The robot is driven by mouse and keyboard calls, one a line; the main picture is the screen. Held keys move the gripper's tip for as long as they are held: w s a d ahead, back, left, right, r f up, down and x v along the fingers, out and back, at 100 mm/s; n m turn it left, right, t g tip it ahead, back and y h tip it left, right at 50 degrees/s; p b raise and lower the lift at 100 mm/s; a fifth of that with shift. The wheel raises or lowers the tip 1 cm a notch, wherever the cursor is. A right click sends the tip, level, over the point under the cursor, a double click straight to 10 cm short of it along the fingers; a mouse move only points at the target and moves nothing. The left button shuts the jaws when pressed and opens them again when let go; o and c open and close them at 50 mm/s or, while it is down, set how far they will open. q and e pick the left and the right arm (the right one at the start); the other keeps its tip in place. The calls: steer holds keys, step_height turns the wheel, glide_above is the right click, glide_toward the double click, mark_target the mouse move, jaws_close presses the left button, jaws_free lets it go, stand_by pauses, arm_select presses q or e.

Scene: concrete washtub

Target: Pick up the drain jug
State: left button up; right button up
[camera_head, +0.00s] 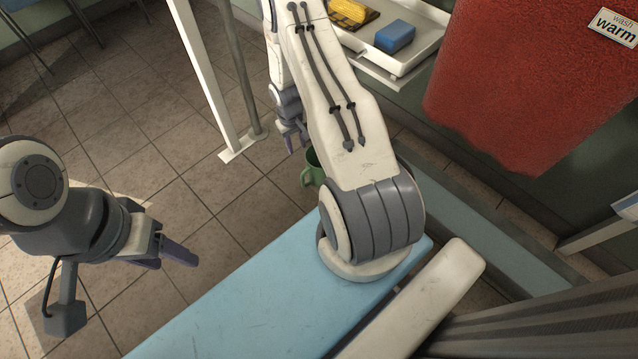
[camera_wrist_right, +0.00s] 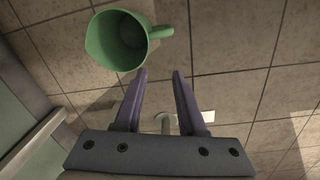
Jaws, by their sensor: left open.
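The drain jug is green with a side handle; it stands on the tiled floor in the head view (camera_head: 312,170), partly hidden by my right arm. In the right wrist view I look into its open top (camera_wrist_right: 120,42), and its handle points right. My right gripper (camera_wrist_right: 159,74) is open and empty, its purple fingertips apart from the jug and just below the handle in that view. In the head view the right gripper (camera_head: 292,142) is partly hidden behind its arm. My left gripper (camera_head: 178,254) is open and empty over the floor at the left.
A white post (camera_head: 205,80) with a floor plate stands left of the jug, beside a grey pole. A white tray (camera_head: 420,48) holds a blue block (camera_head: 395,36) and a yellow sponge (camera_head: 348,12). A red towel (camera_head: 540,80) hangs at right. Floor at left is mostly clear.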

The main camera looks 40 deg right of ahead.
steer(key=b, duration=0.2)
glide_above(309, 172)
step_height(309, 172, down, 8)
steer(key=shift+m, duration=0.3)
steer(key=f+b, duration=0.2)
steer(key=f, duration=0.1)
steer(key=f+b, duration=0.1)
steer(key=shift+w+f, duration=0.25)
step_height(309, 172, down, 5)
steer(key=b, duration=0.4)
steer(key=shift+d, duration=0.15)
arm_select(q)
step_height(309, 172, down, 11)
steer(key=shift+r, duration=0.15)
arm_select(e)
steer(key=shift+r, duration=0.15)
jaws_close()
